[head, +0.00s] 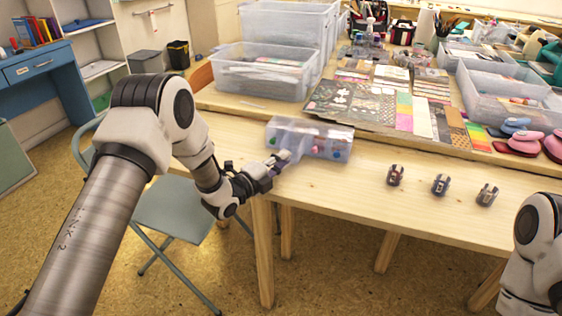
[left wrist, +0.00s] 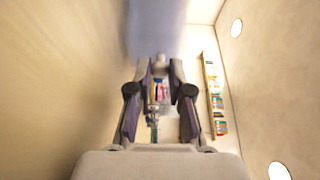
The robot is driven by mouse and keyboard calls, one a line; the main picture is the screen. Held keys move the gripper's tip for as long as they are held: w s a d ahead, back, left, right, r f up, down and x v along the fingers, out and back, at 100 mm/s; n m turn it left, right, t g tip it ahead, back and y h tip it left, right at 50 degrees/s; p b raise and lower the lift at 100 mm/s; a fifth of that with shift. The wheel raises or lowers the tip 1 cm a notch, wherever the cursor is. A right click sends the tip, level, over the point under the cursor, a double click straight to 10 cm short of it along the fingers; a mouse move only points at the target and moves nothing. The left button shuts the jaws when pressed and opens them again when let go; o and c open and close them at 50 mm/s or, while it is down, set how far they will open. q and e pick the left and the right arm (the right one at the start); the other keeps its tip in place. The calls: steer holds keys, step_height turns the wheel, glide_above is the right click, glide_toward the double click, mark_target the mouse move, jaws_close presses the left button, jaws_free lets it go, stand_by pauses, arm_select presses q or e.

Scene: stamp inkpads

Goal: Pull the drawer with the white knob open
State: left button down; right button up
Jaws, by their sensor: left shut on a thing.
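A translucent drawer box (head: 325,135) with coloured knobs, among them green and blue, stands at the table's left front part. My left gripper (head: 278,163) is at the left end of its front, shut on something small. I take this to be the white knob, which the fingers hide in the head view. A pale translucent drawer (head: 296,165) appears to stick out of the front there; how far is unclear. In the left wrist view my left gripper (left wrist: 160,75) has its fingertips close together, with coloured small items visible between the fingers. My right gripper is out of view.
Three small stamps (head: 440,184) stand in a row on the table (head: 350,195) to the right. Patterned paper sheets (head: 365,105) and clear bins (head: 265,70) lie behind. A grey folding chair (head: 175,207) stands below my left arm.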

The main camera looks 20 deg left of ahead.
arm_select(q)
steer(key=shift+w+f, duration=0.15)
steer(key=c, duration=1.3)
jaws_free()
steer(key=shift+c, duration=0.2)
steer(key=v, duration=1.2)
